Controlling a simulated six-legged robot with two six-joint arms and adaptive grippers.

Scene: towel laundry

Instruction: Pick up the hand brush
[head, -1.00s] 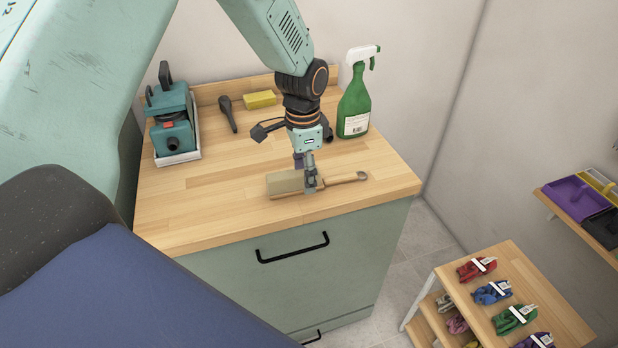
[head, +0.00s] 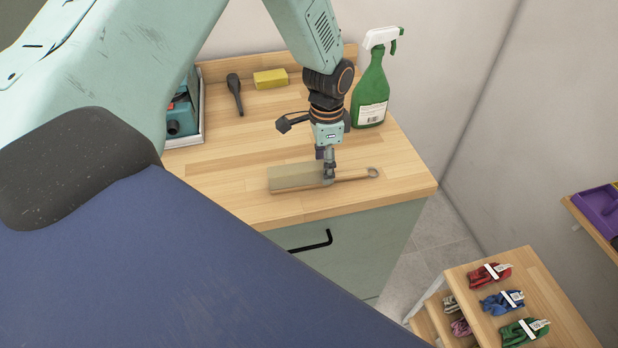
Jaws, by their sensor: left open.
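The hand brush (head: 296,178) lies on the wooden top of the green cabinet, near its front edge. Its pale bristle block is at the left and its wooden handle (head: 357,174), ending in a ring, points right. My left gripper (head: 328,176) is open and points down at the brush, where the bristle block meets the handle. Its fingers hide a small part of the brush there. I cannot tell whether the fingers touch it. My right gripper is not in view.
A green spray bottle (head: 371,92) stands behind and right of my gripper. A yellow sponge (head: 271,78), a dark tool (head: 235,93) and a teal machine (head: 183,115) sit at the back and left. A shelf (head: 535,290) with glove bundles stands lower right.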

